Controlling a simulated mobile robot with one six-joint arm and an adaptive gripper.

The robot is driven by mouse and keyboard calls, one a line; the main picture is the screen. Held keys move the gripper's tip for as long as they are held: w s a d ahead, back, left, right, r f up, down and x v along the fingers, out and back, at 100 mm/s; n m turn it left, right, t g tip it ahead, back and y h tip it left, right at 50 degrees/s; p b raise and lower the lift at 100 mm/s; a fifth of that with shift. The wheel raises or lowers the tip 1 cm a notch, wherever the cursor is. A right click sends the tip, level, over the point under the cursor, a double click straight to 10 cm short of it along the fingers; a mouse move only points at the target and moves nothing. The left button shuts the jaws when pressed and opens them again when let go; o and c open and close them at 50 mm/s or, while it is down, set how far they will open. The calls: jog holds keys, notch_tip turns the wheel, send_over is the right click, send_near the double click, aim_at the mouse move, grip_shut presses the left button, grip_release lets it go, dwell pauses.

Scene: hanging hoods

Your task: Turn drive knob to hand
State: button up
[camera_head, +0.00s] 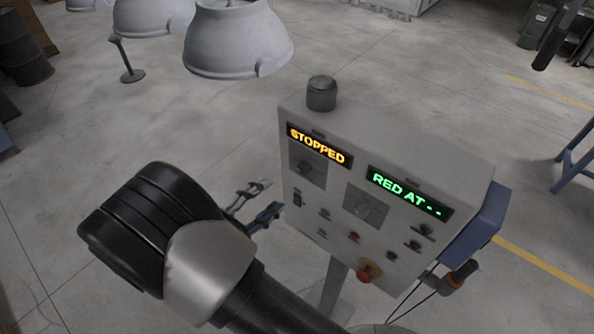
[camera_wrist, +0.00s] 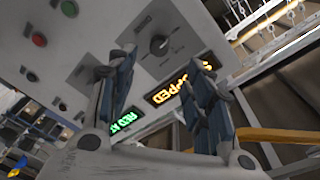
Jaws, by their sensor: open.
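The grey control panel (camera_head: 390,160) stands in front of me, tilted in the picture. A dark rotary knob (camera_head: 305,167) on a square plate sits below the amber "STOPPED" display (camera_head: 319,145). The wrist view shows this knob (camera_wrist: 160,44) with marks around it. A second rotary knob (camera_head: 363,208) sits below the green "RED AT - -" display (camera_head: 409,194).
Small buttons and switches fill the lower panel, with a red mushroom button (camera_head: 369,271) at its bottom edge. A dark cylinder (camera_head: 321,93) stands on top. A blue box (camera_head: 480,220) is on the right side. Grey hoods (camera_head: 237,38) hang behind; open floor lies left.

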aim_at(300, 171)
jog(key=x, duration=1)
jog(key=shift+w+d+p, duration=0.2)
jog(key=shift+p, duration=0.2)
jog(key=shift+c, duration=0.4)
jog(key=c, duration=1)
